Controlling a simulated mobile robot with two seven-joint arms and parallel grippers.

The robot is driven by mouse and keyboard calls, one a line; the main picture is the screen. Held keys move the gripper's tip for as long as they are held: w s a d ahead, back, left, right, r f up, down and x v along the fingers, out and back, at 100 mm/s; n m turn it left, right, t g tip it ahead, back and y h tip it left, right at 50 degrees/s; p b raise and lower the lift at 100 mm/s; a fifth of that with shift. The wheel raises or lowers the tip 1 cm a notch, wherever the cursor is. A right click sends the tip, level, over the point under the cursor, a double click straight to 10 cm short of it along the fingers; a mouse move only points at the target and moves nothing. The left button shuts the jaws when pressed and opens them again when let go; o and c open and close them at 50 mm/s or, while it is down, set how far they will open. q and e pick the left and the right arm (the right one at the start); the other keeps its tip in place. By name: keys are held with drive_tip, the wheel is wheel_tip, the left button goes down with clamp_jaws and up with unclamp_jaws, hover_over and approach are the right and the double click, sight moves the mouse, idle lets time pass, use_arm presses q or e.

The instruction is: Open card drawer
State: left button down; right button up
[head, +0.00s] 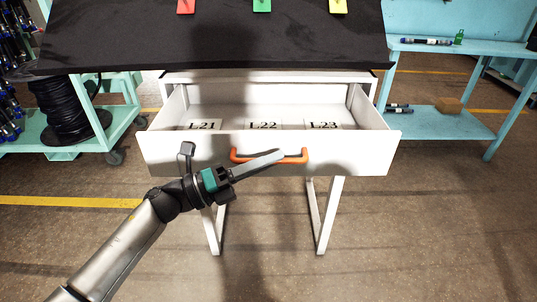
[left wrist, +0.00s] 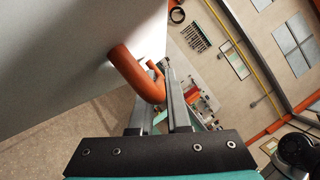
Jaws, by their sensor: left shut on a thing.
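The white card drawer (head: 355,157) is pulled out from under the black-topped table, and cards lettered L21 (head: 203,125), L22 (head: 263,125) and L23 (head: 323,125) show inside it. An orange handle (head: 298,157) is fixed to its front. My left gripper (head: 279,156) is at the handle and shut on it. In the left wrist view, the orange handle (left wrist: 128,66) passes between the fingers of the left gripper (left wrist: 163,90), close to the white drawer front (left wrist: 60,50). My right gripper is not in view.
The table's black top (head: 220,40) carries red (head: 186,5), green (head: 262,5) and yellow (head: 338,5) tags. A teal cart with a black hose coil (head: 65,108) stands at left. A teal shelf (head: 440,122) stands at right. The floor in front is clear.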

use_arm(q)
drive_tip(key=shift+s, duration=0.2)
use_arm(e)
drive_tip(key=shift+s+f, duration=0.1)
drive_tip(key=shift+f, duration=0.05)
use_arm(q)
drive_tip(key=c, duration=0.9)
unclamp_jaws()
drive_tip(key=shift+a, duration=0.15)
drive_tip(key=p+v, duration=0.1)
drive_tip(key=v, duration=1.4)
drive_tip(key=shift+f, duration=0.15)
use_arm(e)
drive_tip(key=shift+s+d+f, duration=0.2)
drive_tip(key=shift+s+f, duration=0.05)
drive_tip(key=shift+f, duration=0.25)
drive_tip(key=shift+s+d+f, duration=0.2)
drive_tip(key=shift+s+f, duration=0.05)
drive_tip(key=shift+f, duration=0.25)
